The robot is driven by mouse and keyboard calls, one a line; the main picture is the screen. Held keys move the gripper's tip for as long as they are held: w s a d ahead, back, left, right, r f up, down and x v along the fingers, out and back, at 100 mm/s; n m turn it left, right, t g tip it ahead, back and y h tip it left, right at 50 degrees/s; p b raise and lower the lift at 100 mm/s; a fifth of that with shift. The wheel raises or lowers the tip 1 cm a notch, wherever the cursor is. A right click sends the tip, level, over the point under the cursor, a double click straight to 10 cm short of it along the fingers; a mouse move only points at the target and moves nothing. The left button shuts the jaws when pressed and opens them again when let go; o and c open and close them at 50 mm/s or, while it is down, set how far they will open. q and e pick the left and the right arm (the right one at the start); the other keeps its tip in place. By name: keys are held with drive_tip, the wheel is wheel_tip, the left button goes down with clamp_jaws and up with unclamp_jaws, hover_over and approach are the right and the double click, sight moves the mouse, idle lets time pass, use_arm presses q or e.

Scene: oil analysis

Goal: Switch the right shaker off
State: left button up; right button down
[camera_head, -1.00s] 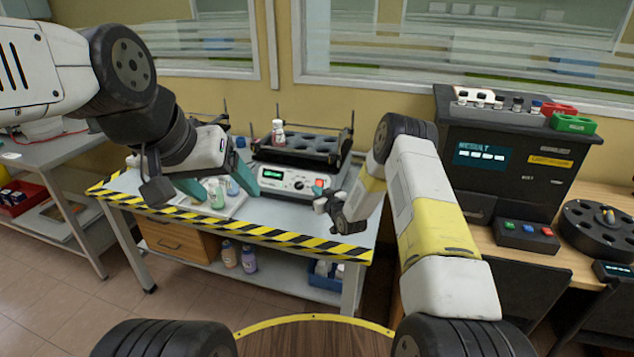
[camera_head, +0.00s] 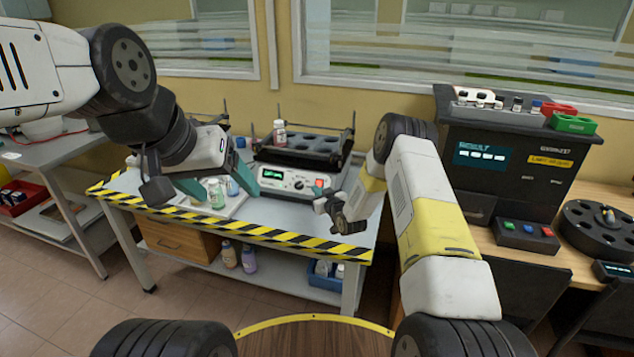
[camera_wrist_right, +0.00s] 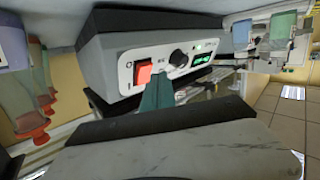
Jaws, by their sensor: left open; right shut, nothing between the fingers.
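The right shaker (camera_head: 300,160) stands on the bench with a capped bottle (camera_head: 280,133) on its dark tray. Its front panel has a lit green display (camera_head: 272,174), a black knob (camera_head: 299,185) and a red switch (camera_head: 318,184). In the right wrist view the red switch (camera_wrist_right: 143,73) is beside the fingertips of my right gripper (camera_wrist_right: 157,92). This gripper is shut and empty; I cannot tell whether it touches the switch. In the head view it (camera_head: 326,202) is just in front of the panel. My left gripper (camera_head: 220,182) is open over the bench's left part.
Bottles (camera_head: 216,192) stand on a tray below my left gripper. Another shaker is mostly hidden behind my left arm. The bench has a striped front edge (camera_head: 230,232). A black analyser (camera_head: 512,165) stands on the right table.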

drive_tip(key=shift+w+d+f, duration=0.1)
drive_tip(key=shift+w+f, duration=0.15)
drive_tip(key=shift+w, duration=0.05)
drive_tip(key=shift+w+d+f, duration=0.1)
drive_tip(key=shift+w+f, duration=0.05)
drive_tip(key=shift+w, duration=0.1)
idle(0.8)
idle(0.3)
drive_tip(key=shift+s+a+r, duration=0.2)
drive_tip(key=shift+s+r, duration=0.25)
drive_tip(key=shift+s, duration=0.1)
drive_tip(key=s+r, duration=0.1)
drive_tip(key=s, duration=0.1)
drive_tip(key=s+a+r, duration=0.1)
drive_tip(key=s, duration=0.1)
drive_tip(key=shift+a+r, duration=0.15)
drive_tip(key=shift+r, duration=0.25)
